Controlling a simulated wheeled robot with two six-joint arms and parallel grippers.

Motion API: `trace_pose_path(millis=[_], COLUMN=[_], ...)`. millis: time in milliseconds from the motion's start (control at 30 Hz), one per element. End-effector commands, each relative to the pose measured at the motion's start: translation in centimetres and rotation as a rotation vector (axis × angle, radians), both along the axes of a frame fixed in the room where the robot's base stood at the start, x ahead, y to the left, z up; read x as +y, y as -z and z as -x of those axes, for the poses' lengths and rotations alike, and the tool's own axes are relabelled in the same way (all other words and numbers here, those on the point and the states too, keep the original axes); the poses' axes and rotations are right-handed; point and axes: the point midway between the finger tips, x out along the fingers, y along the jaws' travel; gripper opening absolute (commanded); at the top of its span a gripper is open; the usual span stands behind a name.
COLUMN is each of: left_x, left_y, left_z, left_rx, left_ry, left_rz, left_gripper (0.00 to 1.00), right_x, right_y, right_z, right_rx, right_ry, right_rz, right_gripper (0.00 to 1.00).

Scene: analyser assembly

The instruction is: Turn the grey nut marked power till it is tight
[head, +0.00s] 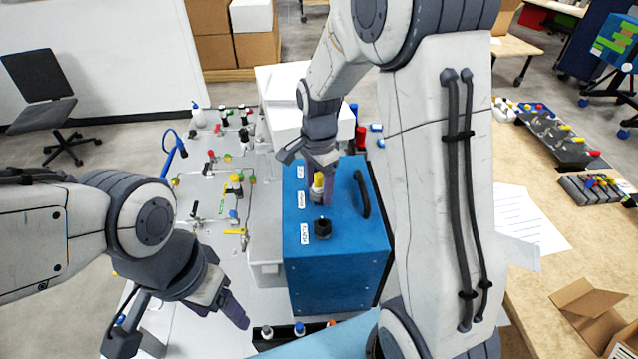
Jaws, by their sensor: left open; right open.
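The blue analyser box (338,262) stands on the light work table, with small white labels along the left of its top; their words are too small to read. A grey nut (316,197) with a yellow part above it sits at the middle label. I cannot tell from its label whether it is the power one. My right gripper (319,192) points down with its open fingers on either side of the yellow part and nut; contact is unclear. A black fitting (322,228) sits nearer on the box top. My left gripper (176,332) is open and empty, left of the box.
A black handle (362,194) rises on the box's right. White boxes (283,92) stand behind it. Small valves and fittings cover the table to the left. A dark rack with capped bottles (300,328) lies in front. My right arm hides much of the right side.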

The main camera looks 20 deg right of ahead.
Motion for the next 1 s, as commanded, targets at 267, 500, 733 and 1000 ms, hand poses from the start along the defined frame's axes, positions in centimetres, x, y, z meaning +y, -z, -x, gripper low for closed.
trace_pose_path(millis=[267,500,733,1000], left_x=[0.0,0.0,0.0,0.0], left_y=[-0.9,-1.6,-1.8,-1.8], left_z=[0.0,0.0,0.0,0.0], left_rx=[0.0,0.0,0.0,0.0], left_ry=[0.0,0.0,0.0,0.0], left_rz=[0.0,0.0,0.0,0.0], left_gripper=[0.68,0.68,0.68,0.68], right_x=[0.0,0.0,0.0,0.0], right_y=[-0.1,-0.1,0.0,0.0], right_z=[0.1,0.1,0.1,0.1], right_rx=[0.001,0.001,0.0,0.0], right_ry=[-0.429,-0.8,-1.014,-1.024], right_rz=[-0.001,-0.001,0.0,0.0], right_gripper=[0.68,0.68,0.68,0.56])
